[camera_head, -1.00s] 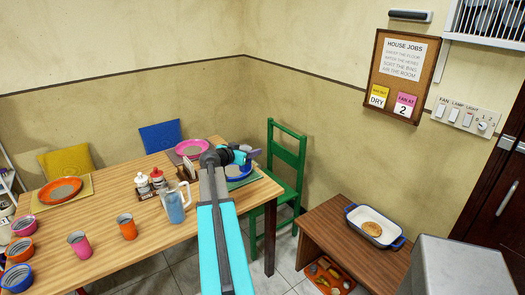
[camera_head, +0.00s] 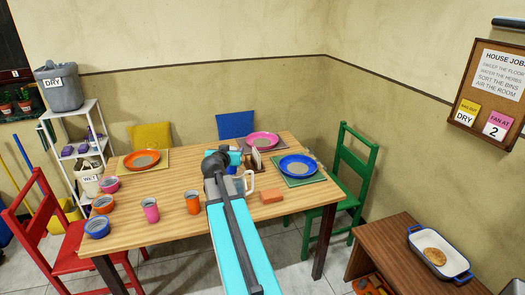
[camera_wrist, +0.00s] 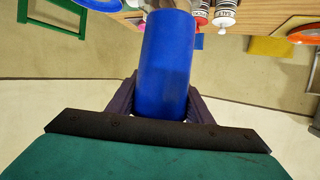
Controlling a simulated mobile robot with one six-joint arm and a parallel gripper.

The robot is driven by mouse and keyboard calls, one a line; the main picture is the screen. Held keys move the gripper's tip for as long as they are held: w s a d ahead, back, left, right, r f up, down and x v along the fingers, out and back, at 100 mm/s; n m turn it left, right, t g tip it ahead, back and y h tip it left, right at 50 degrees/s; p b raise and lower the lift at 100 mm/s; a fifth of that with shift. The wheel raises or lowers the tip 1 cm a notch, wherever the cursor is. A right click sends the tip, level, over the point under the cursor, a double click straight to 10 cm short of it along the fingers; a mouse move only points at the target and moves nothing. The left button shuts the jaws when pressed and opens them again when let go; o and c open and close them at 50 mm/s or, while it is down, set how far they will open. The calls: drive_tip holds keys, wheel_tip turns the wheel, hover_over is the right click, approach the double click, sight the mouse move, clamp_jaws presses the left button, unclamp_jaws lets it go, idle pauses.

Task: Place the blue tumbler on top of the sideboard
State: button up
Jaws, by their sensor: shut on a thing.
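In the wrist view the blue tumbler (camera_wrist: 166,62) stands out between the two dark fingers of my gripper (camera_wrist: 160,108), which is shut on it. Its far end hides part of the scene behind. In the head view my gripper (camera_head: 226,160) is over the dining table, largely hidden behind my own arm; only a little blue (camera_head: 232,170) shows beside it, and I cannot tell if that is the tumbler. A low brown wooden unit (camera_head: 385,235) at the lower right may be the sideboard; a blue-rimmed dish (camera_head: 465,270) with a round brown item stands on it.
A green chair (camera_head: 355,165) stands between table and brown unit. A red chair (camera_head: 60,235) is at the left. The brown unit's left part looks bare.

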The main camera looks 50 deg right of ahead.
drive_tip(key=w+a+r+n+t+y, duration=0.15)
drive_tip(key=w+a, duration=0.25)
drive_tip(key=a, duration=0.6)
drive_tip(key=w+a+r+n+t+y, duration=0.1)
drive_tip(key=w+a+n+t+y, duration=0.2)
drive_tip(key=a, duration=0.7)
drive_tip(key=w+a+r+n+t+y, duration=0.1)
drive_tip(key=w+a+n+y, duration=0.15)
drive_tip(key=w+a, duration=0.55)
drive_tip(key=a+f+n+y+b, duration=0.1)
drive_tip(key=a+b, duration=0.2)
drive_tip(key=a, duration=0.5)
drive_tip(key=s+a+f+n+t+y+b, duration=0.1)
drive_tip(key=a+n+y+b, duration=0.1)
drive_tip(key=a, duration=0.5)
drive_tip(key=a+f+n+y+b, duration=0.1)
drive_tip(key=a+f+y+b, duration=0.1)
drive_tip(key=a+b, duration=0.3)
drive_tip(key=a, duration=0.3)
drive_tip(key=shift+s+a+n+t, duration=0.3)
drive_tip(key=shift+a+n+t, duration=0.05)
drive_tip(key=shift+n, duration=0.05)
drive_tip(key=shift+f, duration=0.1)
